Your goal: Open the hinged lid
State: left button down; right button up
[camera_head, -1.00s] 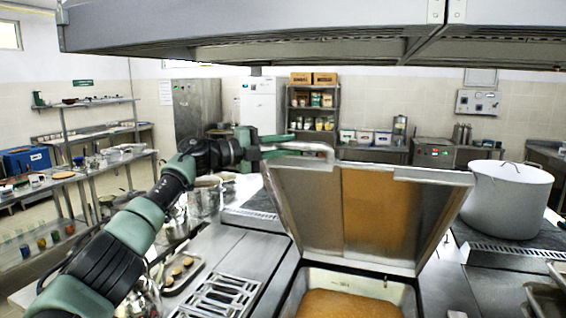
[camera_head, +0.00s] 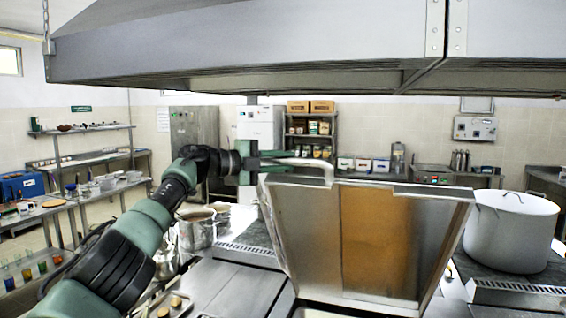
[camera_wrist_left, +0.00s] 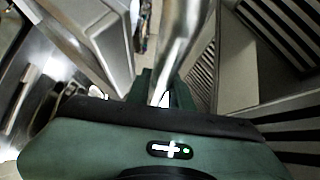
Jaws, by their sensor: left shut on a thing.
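The hinged lid (camera_head: 305,240) is a large metal panel that stands raised and steeply tilted in the head view. Its inner side faces me, with a brownish area on it. A bent metal handle (camera_head: 318,165) runs along its top left edge. My left gripper (camera_head: 275,160) is shut on the handle at its left end. The left wrist view shows the handle bar (camera_wrist_left: 172,50) passing between the fingers (camera_wrist_left: 163,92). The lid's lower edge and most of the vessel under it are out of the head view. My right gripper is not in view.
A large white pot (camera_head: 508,232) stands on the range at the right of the lid. A metal hood (camera_head: 250,50) hangs above. Metal pots (camera_head: 197,230) stand behind my left arm, with a flat metal counter (camera_head: 235,290) at lower left.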

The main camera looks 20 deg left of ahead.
pick_arm(q)
jog(key=c, duration=1.3)
grip_release()
jog(key=shift+f, duration=0.2)
jog(key=shift+o, duration=0.2)
jog(key=shift+w+d, duration=0.1)
jog(key=shift+w, duration=0.1)
jog(key=shift+s+a+b, duration=0.3)
jog(key=shift+b, duration=0.2)
jog(key=b+v, duration=0.5)
jog(key=v, duration=0.2)
jog(key=shift+r, duration=0.1)
